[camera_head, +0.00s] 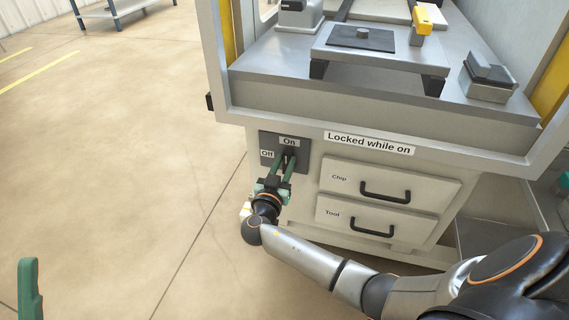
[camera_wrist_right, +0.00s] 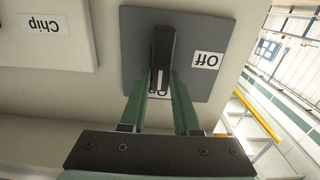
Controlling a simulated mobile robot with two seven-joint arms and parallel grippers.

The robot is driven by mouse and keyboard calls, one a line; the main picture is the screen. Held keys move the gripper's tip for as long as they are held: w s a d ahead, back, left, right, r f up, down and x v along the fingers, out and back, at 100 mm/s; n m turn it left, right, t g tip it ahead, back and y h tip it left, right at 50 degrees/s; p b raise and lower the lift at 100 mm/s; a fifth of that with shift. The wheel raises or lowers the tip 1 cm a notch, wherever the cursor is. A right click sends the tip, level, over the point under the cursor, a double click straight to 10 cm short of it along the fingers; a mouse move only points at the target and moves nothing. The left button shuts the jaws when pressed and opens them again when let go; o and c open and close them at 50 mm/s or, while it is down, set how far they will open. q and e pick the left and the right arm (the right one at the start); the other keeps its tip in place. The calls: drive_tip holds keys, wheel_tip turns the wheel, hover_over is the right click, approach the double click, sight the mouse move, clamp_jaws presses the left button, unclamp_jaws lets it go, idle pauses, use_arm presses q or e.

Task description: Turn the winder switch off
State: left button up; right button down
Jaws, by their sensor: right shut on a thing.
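The winder switch is a black lever (camera_wrist_right: 163,45) on a dark grey plate (camera_head: 270,142) at the left of the cabinet front. The plate carries an "On" label (camera_head: 289,142) at the top and an "Off" label (camera_head: 267,153) at the left. In the upside-down right wrist view, the lever points toward the partly hidden "On" label, and "Off" (camera_wrist_right: 207,60) is clear to its side. My right gripper (camera_head: 288,158) is shut on the lever, its green fingers on either side. Only a green part of my left gripper (camera_head: 29,290) shows at the lower left.
Right of the switch are two closed drawers, "Chip" (camera_head: 345,179) and "Tool" (camera_head: 335,213), with black handles. A "Locked while on" label (camera_head: 369,143) is above them. The machine bed (camera_head: 290,76) overhangs the switch. The floor (camera_head: 120,170) at left is clear.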

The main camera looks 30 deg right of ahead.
drive_tip(key=n, duration=0.2)
drive_tip(key=n+b, duration=0.1)
drive_tip(key=n, duration=0.1)
drive_tip(key=shift+w+a+f, duration=0.15)
drive_tip(key=shift+w+a, duration=0.05)
drive_tip(key=shift+w+a+f+n+p, duration=0.15)
drive_tip(key=shift+f+n+p, duration=0.1)
drive_tip(key=shift+n, duration=2.05)
drive_tip(key=shift+w+a+f+n+p, duration=0.2)
drive_tip(key=shift+f+n, duration=0.1)
drive_tip(key=shift+n, duration=2)
drive_tip(key=shift+w+a+f+n+p, duration=0.15)
drive_tip(key=shift+f+n+p, duration=0.1)
drive_tip(key=shift+n, duration=2.05)
drive_tip(key=shift+f, duration=0.1)
drive_tip(key=c, duration=0.6)
unclamp_jaws()
drive_tip(key=shift+d, duration=0.1)
drive_tip(key=shift+c, duration=0.2)
drive_tip(key=p+v, duration=0.2)
drive_tip(key=v, duration=1)
drive_tip(key=shift+s+a, duration=0.2)
drive_tip(key=shift+s, duration=0.05)
